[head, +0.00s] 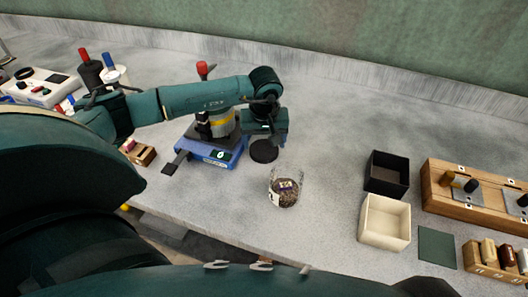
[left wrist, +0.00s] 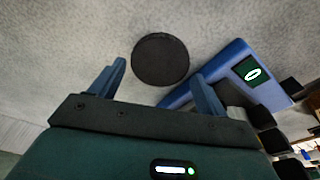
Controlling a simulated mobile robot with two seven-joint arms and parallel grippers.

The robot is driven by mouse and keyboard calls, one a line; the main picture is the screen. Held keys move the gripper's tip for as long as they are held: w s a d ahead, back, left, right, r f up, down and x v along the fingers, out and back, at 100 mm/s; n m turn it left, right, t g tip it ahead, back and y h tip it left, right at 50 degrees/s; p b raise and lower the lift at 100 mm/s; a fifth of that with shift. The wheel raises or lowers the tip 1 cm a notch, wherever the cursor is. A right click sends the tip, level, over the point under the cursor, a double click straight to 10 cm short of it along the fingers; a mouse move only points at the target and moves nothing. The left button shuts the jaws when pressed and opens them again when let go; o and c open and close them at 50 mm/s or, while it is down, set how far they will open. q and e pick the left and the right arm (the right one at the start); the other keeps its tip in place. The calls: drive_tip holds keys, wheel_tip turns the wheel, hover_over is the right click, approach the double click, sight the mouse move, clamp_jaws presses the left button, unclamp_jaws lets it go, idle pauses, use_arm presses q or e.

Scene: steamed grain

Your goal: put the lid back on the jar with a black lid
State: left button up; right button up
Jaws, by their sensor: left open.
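The black lid (head: 264,151) is a flat dark disc on the grey counter, just below my left gripper (head: 264,137) in the head view. In the left wrist view the round lid (left wrist: 160,59) shows between and just beyond the two blue fingertips. My left gripper is open, with nothing held between its fingers. The glass jar (head: 285,190) stands upright and uncovered, to the right of and nearer than the lid. It holds dark grain and has a pale label. My right gripper is not in view.
A blue device (head: 216,151) with a small display stands left of the lid, close to the left gripper. A black box (head: 386,174), a cream box (head: 384,221) and a wooden rack (head: 440,195) stand to the right. The counter between jar and boxes is clear.

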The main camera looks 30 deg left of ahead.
sight(264, 150)
use_arm(q)
wheel_tip(264, 150, down, 3)
drive_tip(key=shift+w+a+r+b, duration=0.15)
drive_tip(key=shift+b, duration=0.35)
drive_tip(key=shift+r, duration=0.1)
drive_tip(key=shift+c, duration=0.2)
drive_tip(key=c, duration=0.5)
wheel_tip(264, 150, up, 10)
drive_tip(key=shift+r+b, duration=0.1)
drive_tip(key=shift+b, duration=0.55)
